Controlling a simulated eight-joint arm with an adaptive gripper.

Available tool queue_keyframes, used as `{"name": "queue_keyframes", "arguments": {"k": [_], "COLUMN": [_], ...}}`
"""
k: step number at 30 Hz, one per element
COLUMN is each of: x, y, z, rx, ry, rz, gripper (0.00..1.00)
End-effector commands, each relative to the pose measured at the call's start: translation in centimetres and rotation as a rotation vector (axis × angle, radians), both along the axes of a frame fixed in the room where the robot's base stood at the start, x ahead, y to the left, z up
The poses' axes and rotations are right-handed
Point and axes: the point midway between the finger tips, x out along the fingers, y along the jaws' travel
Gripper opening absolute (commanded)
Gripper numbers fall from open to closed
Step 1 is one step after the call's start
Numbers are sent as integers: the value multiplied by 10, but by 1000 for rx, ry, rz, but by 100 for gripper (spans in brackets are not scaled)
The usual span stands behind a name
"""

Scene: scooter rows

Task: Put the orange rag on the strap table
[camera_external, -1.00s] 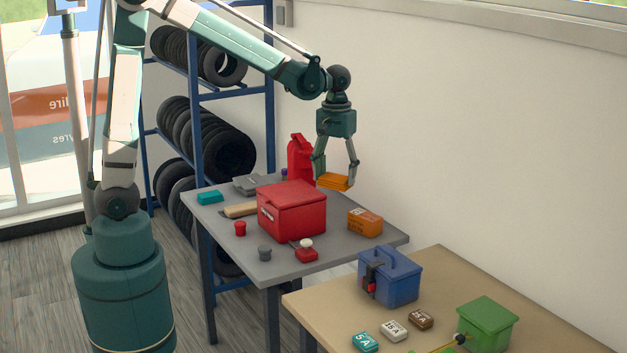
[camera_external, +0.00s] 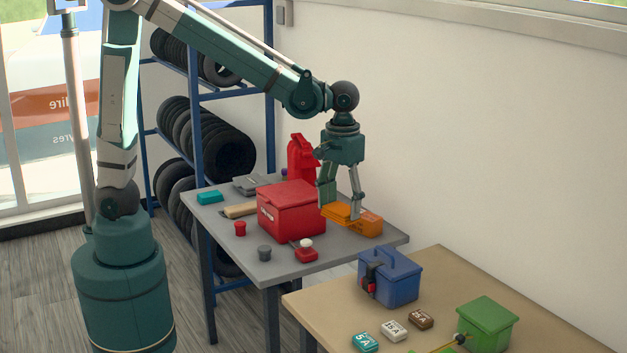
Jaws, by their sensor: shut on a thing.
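The orange rag (camera_external: 337,213), a flat folded piece, is between the fingers of my gripper (camera_external: 341,209), which is shut on it. The rag is low over the grey table (camera_external: 278,268), between the red box and an orange box (camera_external: 369,225). In the picture it overlaps the orange box's left side; I cannot tell whether they touch, or whether the rag touches the table. A tan table (camera_external: 318,310) stands in front to the right. No label shows which table is the strap table; a dark strap with a red buckle shows on the tan table's blue box (camera_external: 398,283).
The tan table also holds a green box (camera_external: 485,322) and several small labelled blocks. Its left front corner is bare. A tyre rack stands behind.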

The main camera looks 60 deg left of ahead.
Motion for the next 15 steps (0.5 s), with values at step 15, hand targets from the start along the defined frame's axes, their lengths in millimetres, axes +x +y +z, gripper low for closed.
{"name": "queue_keyframes", "arguments": {"k": [15], "x": [-65], "y": [-70], "z": [-1], "rx": [0], "ry": [0], "rz": [-145], "gripper": [50]}}
